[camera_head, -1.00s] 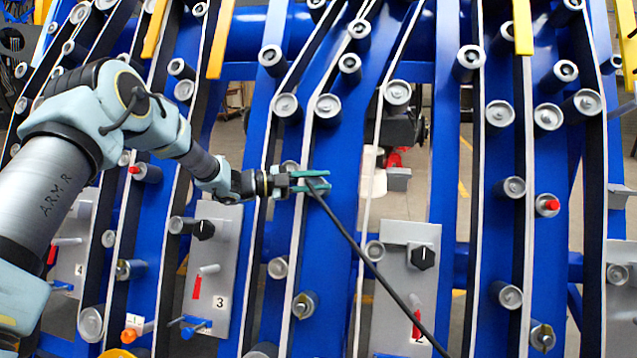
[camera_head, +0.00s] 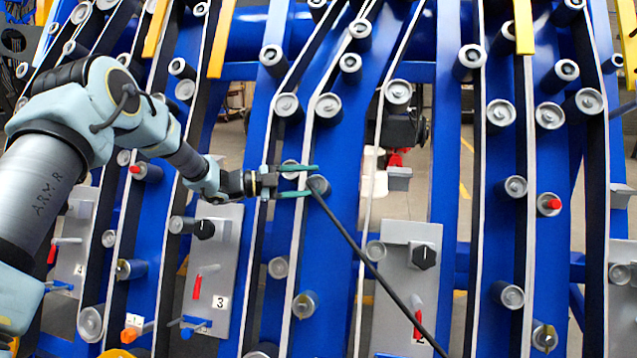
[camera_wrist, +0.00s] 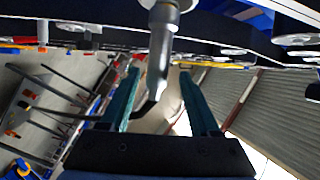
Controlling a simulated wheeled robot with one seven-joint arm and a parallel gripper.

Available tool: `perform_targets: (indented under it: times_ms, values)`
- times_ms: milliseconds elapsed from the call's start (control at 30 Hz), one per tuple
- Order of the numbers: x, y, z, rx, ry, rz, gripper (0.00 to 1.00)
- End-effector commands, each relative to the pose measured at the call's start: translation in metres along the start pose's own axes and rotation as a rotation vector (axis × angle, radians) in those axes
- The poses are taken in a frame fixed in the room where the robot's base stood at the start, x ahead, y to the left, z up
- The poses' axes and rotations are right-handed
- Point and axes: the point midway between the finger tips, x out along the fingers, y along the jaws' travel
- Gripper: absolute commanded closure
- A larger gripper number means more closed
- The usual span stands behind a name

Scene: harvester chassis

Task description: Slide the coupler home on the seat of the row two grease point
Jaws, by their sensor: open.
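My gripper (camera_head: 313,181) has two teal fingers, open and pointing right, at a roller on a blue beam in the middle of the head view.
The hose hangs down to the right across a grey panel numbered 2 (camera_head: 396,238). A panel numbered 3 (camera_head: 230,240) stands lower left of my gripper. Blue beams, belts and several rollers surround it. A red-tipped roller (camera_head: 548,204) is at the right.

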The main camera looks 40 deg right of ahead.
Motion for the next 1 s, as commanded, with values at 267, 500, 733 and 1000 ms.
perform_targets:
  times_ms: [267,500,733,1000]
  values:
    - [-0.055,0.001,0.001,0.001,-0.003,-0.001,0.37]
    - [-0.077,0.000,0.001,0.000,-0.001,-0.001,0.37]
    - [-0.079,0.000,0.000,0.000,0.000,0.000,0.37]
    - [-0.079,0.000,0.000,0.000,0.000,0.000,0.37]
